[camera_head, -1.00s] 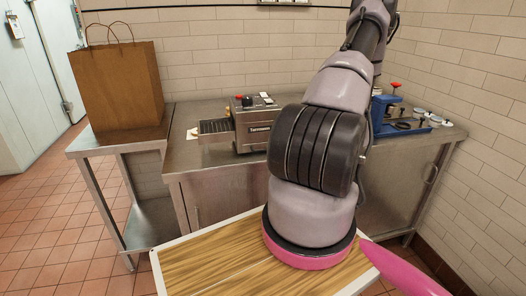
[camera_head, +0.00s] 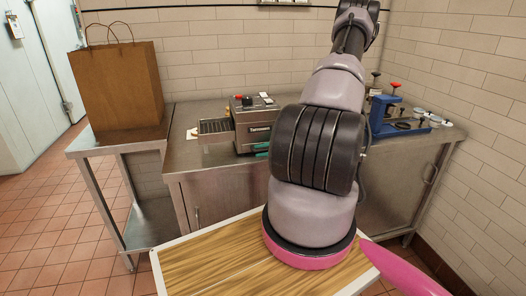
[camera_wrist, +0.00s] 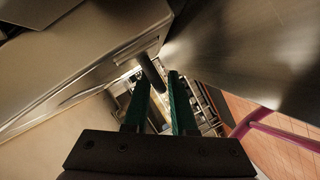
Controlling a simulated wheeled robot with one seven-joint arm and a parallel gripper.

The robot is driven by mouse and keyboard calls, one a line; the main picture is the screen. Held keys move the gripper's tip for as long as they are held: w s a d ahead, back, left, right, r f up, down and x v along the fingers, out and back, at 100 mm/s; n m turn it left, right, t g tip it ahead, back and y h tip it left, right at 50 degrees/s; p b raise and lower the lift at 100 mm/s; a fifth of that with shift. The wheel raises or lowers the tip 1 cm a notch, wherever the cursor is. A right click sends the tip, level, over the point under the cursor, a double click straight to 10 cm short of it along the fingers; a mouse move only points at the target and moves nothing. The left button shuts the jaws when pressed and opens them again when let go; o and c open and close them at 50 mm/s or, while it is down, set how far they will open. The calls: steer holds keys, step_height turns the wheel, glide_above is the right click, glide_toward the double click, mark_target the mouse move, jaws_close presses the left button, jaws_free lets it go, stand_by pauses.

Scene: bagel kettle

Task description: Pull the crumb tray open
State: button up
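The toaster (camera_head: 252,122) is a steel conveyor-type unit on the steel counter. My gripper (camera_head: 262,150) shows as two teal fingertips low against its right front, partly hidden behind my arm. In the wrist view my gripper (camera_wrist: 161,85) has its two green fingers apart. The toaster's steel face (camera_wrist: 75,50) fills the upper left there. A narrow panel, apparently the crumb tray front (camera_wrist: 95,88), runs along it with a dark rod-like handle (camera_wrist: 151,72) sticking out. The handle's end lies close to the fingertips, near the left finger. I cannot tell whether they touch.
A wire rack (camera_head: 214,127) projects from the toaster's left side. A brown paper bag (camera_head: 117,86) stands left on a lower table. A blue device (camera_head: 391,117) and small cups (camera_head: 428,116) are on the right. A wood-topped surface (camera_head: 205,262) is in front.

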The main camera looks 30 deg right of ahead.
steer(key=shift+c, duration=0.3)
jaws_close()
steer(key=shift+s, duration=0.1)
stand_by(1.0)
